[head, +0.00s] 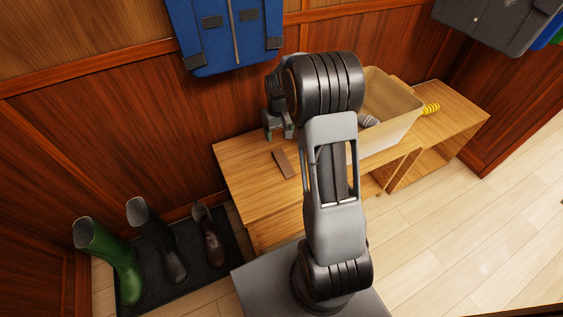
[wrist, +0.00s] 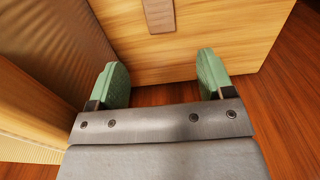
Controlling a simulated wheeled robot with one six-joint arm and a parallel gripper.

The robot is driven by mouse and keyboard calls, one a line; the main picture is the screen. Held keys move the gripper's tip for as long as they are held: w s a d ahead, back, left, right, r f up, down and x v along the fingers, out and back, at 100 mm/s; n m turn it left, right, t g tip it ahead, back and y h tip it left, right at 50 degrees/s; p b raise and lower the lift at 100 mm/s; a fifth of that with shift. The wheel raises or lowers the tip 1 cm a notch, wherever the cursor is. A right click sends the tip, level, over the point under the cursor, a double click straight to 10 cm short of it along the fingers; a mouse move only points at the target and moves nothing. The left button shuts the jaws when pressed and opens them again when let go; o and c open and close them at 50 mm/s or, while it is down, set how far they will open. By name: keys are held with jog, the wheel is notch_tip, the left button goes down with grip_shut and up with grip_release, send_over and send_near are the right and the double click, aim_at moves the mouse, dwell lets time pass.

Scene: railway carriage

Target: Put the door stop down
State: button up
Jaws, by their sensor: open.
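The door stop (head: 283,163) is a small flat brown piece lying on the wooden bench (head: 238,161), left of my arm in the head view. In the wrist view the door stop (wrist: 159,15) shows at the top edge, partly cut off, on the pale wood. My gripper (head: 277,134) is over the back of the bench near the wall, apart from the door stop. In the wrist view its two green fingers (wrist: 163,80) are spread wide with nothing between them.
A pale bin (head: 397,103) stands on the bench right of my arm, with a grey item inside. A yellow coiled thing (head: 431,109) lies beyond it. Boots (head: 106,256) stand on a dark mat at left.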

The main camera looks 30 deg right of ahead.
aim_at(279, 153)
notch_tip(279, 153, down, 12)
jog(key=b, duration=0.4)
jog(key=shift+w+r, duration=0.1)
jog(key=shift+r, duration=0.1)
jog(key=c, duration=1.1)
jog(key=shift+r+p, duration=0.3)
jog(key=shift+r, duration=0.2)
notch_tip(279, 153, up, 2)
jog(key=shift+r+p, duration=0.1)
jog(key=shift+p, duration=0.55)
jog(key=s+r+p, duration=0.4)
jog(key=s+r, duration=0.5)
jog(key=s, duration=0.5)
jog(key=shift+a+r+p, duration=0.25)
jog(key=shift+r+p, duration=0.1)
jog(key=shift+r, duration=0.05)
